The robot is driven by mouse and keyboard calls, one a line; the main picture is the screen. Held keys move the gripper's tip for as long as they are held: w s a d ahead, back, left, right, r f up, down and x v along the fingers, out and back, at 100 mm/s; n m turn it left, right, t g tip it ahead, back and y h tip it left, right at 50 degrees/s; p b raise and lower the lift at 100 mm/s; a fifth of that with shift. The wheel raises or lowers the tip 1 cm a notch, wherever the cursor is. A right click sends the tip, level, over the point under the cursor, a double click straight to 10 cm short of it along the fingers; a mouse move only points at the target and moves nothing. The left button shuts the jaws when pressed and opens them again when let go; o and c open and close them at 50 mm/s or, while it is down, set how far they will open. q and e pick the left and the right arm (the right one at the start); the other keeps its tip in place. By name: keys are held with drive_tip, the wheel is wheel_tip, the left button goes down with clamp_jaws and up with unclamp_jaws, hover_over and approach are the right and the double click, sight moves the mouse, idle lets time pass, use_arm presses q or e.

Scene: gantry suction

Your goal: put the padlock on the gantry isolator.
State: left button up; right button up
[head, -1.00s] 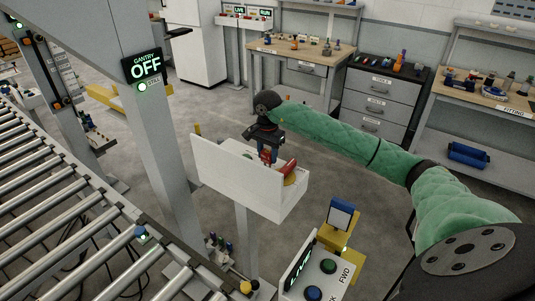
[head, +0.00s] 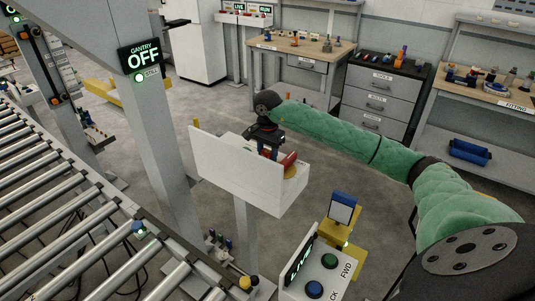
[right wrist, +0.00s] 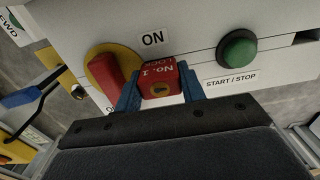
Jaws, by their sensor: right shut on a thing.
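The red padlock (right wrist: 162,76), marked "No. 1 LOCK", is between the blue fingers of my right gripper (right wrist: 160,90), which is shut on it. Its keyhole face points toward the wrist camera; its shackle is hidden. The gantry isolator (right wrist: 107,75), a red handle on a yellow round plate, is just left of the padlock in the right wrist view. The padlock is beside the handle; I cannot tell whether it touches the panel. In the head view my right gripper (head: 268,150) is over the white box, beside the isolator (head: 290,171). My left gripper is out of view.
The white control box (head: 235,170) stands on a post. Its panel has an "ON" label and a green start/stop button (right wrist: 237,50) right of the padlock. The gantry sign (head: 142,60) reads OFF. A roller conveyor (head: 60,210) runs along the left.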

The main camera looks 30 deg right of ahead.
sight(268, 151)
drive_tip(key=shift+s+d+f+b, duration=0.1)
drive_tip(key=shift+f+b, duration=0.3)
drive_tip(key=shift+f, duration=0.15)
drive_tip(key=o, duration=1)
drive_tip(key=shift+c, duration=0.2)
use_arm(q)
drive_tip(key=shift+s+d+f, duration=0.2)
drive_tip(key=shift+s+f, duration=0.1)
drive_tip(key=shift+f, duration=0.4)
use_arm(e)
drive_tip(key=shift+o, duration=0.9)
drive_tip(key=shift+f, duration=0.1)
wheel_tip(268, 151, up, 7)
drive_tip(key=shift+f+p, duration=0.1)
drive_tip(key=shift+p, duration=0.4)
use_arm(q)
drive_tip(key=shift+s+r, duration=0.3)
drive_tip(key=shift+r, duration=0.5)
use_arm(e)
drive_tip(key=shift+r, duration=0.9)
